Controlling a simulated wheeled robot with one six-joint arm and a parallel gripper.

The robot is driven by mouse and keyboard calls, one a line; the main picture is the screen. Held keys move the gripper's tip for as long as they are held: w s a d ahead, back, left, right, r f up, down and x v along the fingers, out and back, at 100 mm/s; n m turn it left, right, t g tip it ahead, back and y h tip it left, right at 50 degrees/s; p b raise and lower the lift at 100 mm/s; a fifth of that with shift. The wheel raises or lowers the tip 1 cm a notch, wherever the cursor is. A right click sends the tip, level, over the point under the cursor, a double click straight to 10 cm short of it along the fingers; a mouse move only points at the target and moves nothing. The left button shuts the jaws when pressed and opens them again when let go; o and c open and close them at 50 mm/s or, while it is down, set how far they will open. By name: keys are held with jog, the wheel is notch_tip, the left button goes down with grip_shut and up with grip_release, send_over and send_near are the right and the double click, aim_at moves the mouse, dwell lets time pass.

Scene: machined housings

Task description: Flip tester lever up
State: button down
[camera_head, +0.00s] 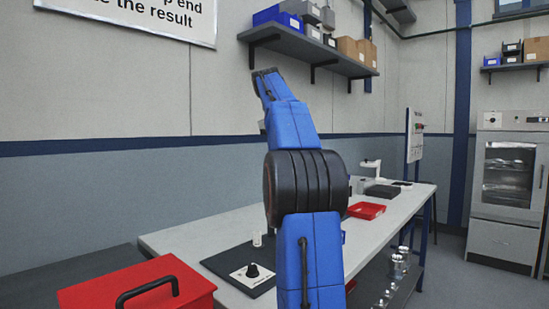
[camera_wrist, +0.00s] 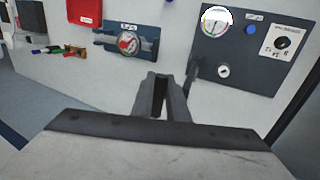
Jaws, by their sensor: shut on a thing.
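The tester is a dark panel (camera_wrist: 250,72) at the upper right of the wrist view. In the head view the panel (camera_head: 220,262) shows partly on the bench, and my arm hides the gripper.
The pale bench (camera_head: 390,218) runs to the back right. A red toolbox (camera_head: 135,285) stands at the front left and a red tray (camera_head: 366,210) further back. In the wrist view, another gauge fixture (camera_wrist: 127,42) and coloured-handled tools (camera_wrist: 58,50) lie to the left.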

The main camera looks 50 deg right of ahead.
jog(key=shift+w+d+f, duration=0.2)
jog(key=shift+d+f, duration=0.05)
jog(key=shift+d, duration=0.55)
jog(key=shift+w+d+f, duration=0.2)
jog(key=shift+d, duration=0.55)
jog(key=c, duration=1.7)
grip_release()
jog(key=shift+d+f, duration=0.1)
jog(key=shift+d, duration=0.15)
jog(key=v, duration=0.8)
jog(key=shift+s+d, duration=0.1)
jog(key=shift+s, duration=0.05)
jog(key=shift+s, duration=0.15)
